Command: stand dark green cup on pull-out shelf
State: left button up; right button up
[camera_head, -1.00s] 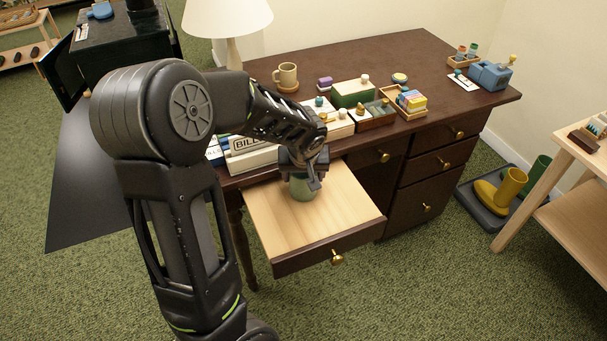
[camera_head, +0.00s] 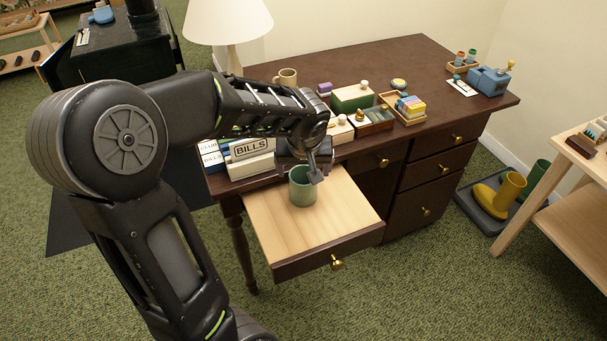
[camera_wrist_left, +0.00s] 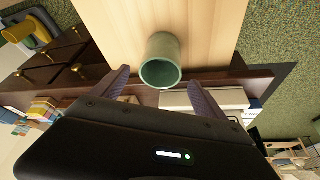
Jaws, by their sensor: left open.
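The dark green cup (camera_head: 302,187) stands upright on the light wood pull-out shelf (camera_head: 335,222), near its back. The shelf sticks out from the front of the dark brown desk. My left gripper (camera_head: 310,172) is just behind and above the cup. In the left wrist view, the cup (camera_wrist_left: 161,62) shows its round open mouth, with the shelf (camera_wrist_left: 205,25) around it. There the open left gripper (camera_wrist_left: 160,88) has one finger on each side, clear of the cup, with the cup beyond the tips. My right gripper is not in view.
The desk top (camera_head: 400,60) holds a tan mug (camera_head: 287,76), a lamp (camera_head: 228,25), a box marked BILLS (camera_head: 252,158) and several small boxes and trays. The shelf's front half is bare.

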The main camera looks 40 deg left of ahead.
pick_arm(q)
jog(key=shift+v, duration=2.35)
jog(key=shift+f, duration=0.1)
